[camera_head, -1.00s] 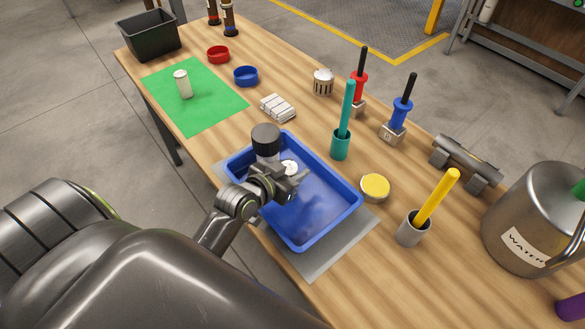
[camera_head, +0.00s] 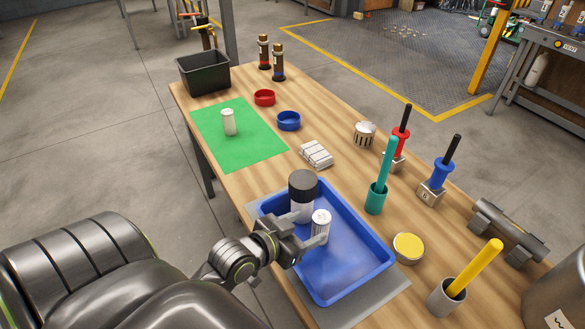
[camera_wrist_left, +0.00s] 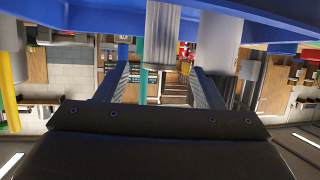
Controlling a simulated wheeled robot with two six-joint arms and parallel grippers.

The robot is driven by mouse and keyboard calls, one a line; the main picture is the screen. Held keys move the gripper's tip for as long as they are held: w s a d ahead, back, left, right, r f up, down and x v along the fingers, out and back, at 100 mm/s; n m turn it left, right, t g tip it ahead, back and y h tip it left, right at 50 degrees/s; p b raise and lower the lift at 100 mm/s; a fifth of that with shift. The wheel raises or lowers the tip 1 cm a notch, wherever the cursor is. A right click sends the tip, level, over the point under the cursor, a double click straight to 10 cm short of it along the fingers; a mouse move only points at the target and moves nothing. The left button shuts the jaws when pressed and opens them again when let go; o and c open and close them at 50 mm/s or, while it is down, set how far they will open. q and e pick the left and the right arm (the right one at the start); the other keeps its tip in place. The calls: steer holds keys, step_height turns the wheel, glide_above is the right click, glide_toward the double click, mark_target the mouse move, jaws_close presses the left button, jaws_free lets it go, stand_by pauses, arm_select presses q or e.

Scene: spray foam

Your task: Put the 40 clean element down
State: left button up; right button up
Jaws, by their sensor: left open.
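A white cylindrical element (camera_head: 321,224) stands upright in the blue tray (camera_head: 350,292); its small top marking is unreadable. Beside it, further back in the tray, stands a jar with a black cap (camera_head: 303,185). My left gripper (camera_head: 312,243) is open at the element's near side, low over the tray. In the left wrist view, which looks upside down, the element (camera_wrist_left: 161,32) shows ahead between the open fingers, with the jar's pale body (camera_wrist_left: 221,42) to its right. Another white cylinder (camera_head: 228,122) stands on the green mat (camera_head: 258,148). My right gripper is out of view.
Beyond the tray are a white block pack (camera_head: 316,153) and a teal holder (camera_head: 376,198). A yellow-topped tin (camera_head: 408,248) and a grey cup with a yellow stick (camera_head: 446,297) stand right of it. A black bin (camera_head: 203,74) is at the far end. The green mat has free room.

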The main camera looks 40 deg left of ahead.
arm_select(q)
steer(key=shift+v, duration=2.1)
